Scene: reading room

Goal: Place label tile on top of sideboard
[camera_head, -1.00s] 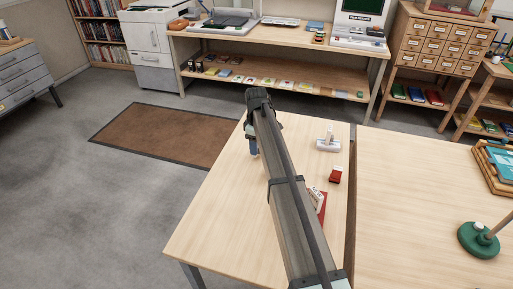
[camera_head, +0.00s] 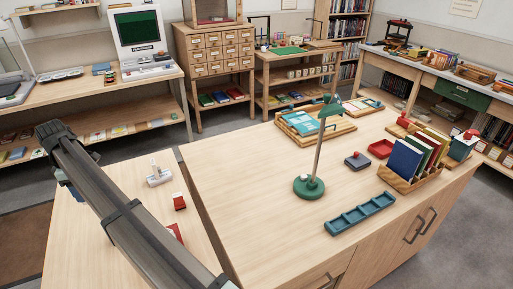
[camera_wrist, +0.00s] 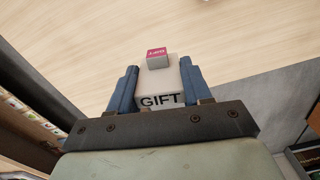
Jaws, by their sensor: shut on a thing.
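A white label tile (camera_wrist: 172,92) with dark "GIFT" lettering is between the two blue fingers of my gripper (camera_wrist: 158,82) in the wrist view. The gripper is shut on it. A small pink-red block with white lettering (camera_wrist: 157,58) shows at the tile's far end; I cannot tell whether it is part of it. In the head view my gripper (camera_head: 62,178) is at the left, near the far-left part of the small wooden table, mostly hidden by my arm; the tile is hidden there. The wooden cabinet with doors and drawers (camera_head: 262,225), apparently the sideboard, stands to the right.
On the cabinet stand a green lamp (camera_head: 309,187), a blue compartment tray (camera_head: 360,214), a book rack (camera_head: 411,181) and wooden trays (camera_head: 300,125). Its near-left top is clear. A white item (camera_head: 158,178) and red block (camera_head: 179,201) sit on the small table (camera_head: 95,240).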

